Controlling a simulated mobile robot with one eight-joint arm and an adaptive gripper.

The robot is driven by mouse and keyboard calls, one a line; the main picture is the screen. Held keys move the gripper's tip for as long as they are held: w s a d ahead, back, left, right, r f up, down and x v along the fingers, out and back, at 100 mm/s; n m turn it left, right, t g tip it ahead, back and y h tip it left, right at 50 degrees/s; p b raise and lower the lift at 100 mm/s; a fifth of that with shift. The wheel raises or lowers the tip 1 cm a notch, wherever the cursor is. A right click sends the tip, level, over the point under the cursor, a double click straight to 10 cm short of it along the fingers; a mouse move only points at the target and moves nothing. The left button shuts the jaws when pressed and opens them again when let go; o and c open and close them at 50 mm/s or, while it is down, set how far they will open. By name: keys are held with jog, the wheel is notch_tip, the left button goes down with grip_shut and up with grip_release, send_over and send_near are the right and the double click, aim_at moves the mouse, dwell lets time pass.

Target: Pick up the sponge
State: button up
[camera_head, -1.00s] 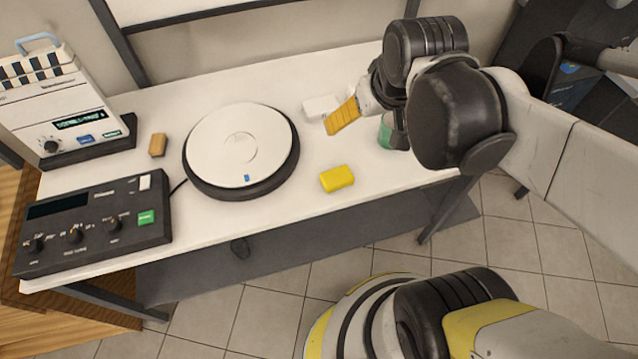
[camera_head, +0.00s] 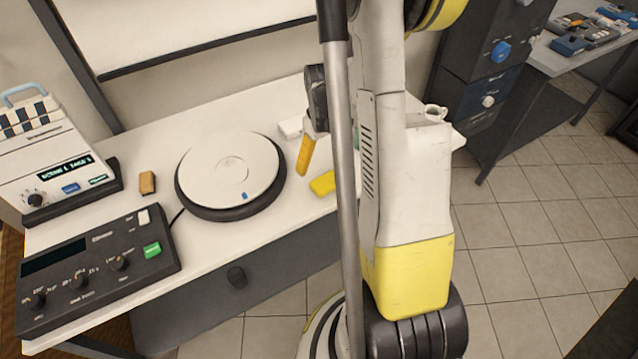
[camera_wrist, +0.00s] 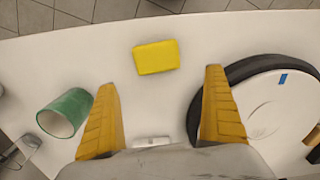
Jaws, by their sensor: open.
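The sponge is a yellow block (camera_head: 322,184) lying flat near the front edge of the white table, right of the round white device. In the wrist view the sponge (camera_wrist: 157,57) lies ahead of my fingertips, roughly centred between them and apart from both. My gripper (camera_wrist: 160,80) is open and empty, with its two orange fingers spread. In the head view one orange finger of my gripper (camera_head: 304,170) points down just left of the sponge in the picture. My arm hides the rest of the gripper there.
A round white device with a black rim (camera_head: 229,172) stands left of the sponge. A green cup (camera_wrist: 66,113) and a small white object (camera_head: 291,127) are near my fingers. A tan block (camera_head: 147,182) and a control box (camera_head: 95,265) are farther left. Table around the sponge is clear.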

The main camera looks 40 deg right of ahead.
aim_at(325, 179)
notch_tip(325, 179, down, 4)
jog(key=shift+r+b, duration=0.15)
jog(key=shift+b, duration=0.35)
jog(key=f+b, duration=0.1)
jog(key=f, duration=0.1)
jog(key=s+f+b, duration=0.1)
jog(key=f, duration=0.2)
jog(key=shift+s+d+b, duration=0.1)
jog(key=shift+b, duration=0.2)
jog(key=shift+r, duration=0.15)
jog(key=c, duration=0.9)
